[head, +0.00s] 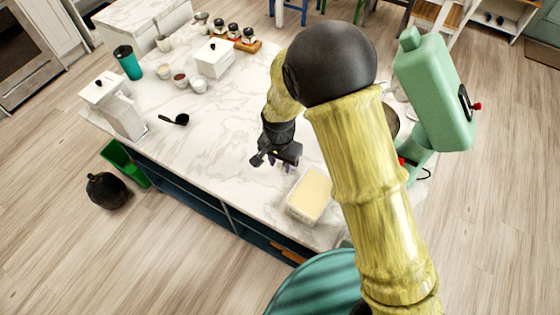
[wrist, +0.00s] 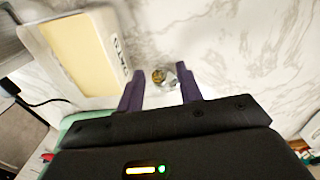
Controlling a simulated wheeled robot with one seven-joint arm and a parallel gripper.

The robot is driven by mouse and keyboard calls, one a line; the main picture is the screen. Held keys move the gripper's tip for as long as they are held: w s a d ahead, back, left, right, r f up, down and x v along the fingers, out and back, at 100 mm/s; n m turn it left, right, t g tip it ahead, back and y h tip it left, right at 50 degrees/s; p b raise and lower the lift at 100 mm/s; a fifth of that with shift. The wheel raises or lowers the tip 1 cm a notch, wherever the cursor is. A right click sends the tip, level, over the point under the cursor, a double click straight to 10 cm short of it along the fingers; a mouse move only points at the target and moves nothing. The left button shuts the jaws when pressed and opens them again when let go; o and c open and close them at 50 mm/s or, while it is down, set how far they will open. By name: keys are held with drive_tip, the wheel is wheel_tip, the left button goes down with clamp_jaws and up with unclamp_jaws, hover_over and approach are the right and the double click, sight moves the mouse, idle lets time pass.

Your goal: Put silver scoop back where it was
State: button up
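A small shiny silver thing (wrist: 166,77) with a golden-brown patch shows between my fingertips in the wrist view. It looks like the silver scoop, seen from above on the marble counter, but it is too small and blurred to be sure. My gripper (wrist: 161,78) is open, with a purple finger on each side of it and no clear contact. In the head view my gripper (head: 280,165) is low over the counter, and its fingers mostly hide what is below them. I cannot tell the height gap.
A white container (head: 292,208) with pale yellow contents stands close to my gripper; it also shows in the wrist view (wrist: 114,48). A green mixer (head: 432,95) stands at right. A black ladle (head: 174,119), small bowls and canisters are further left. The counter's middle is clear.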

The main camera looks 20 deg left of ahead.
wheel_tip(320, 180, up, 12)
drive_tip(key=shift+b, duration=0.45)
drive_tip(key=shift+s+r, duration=0.1)
idle(0.8)
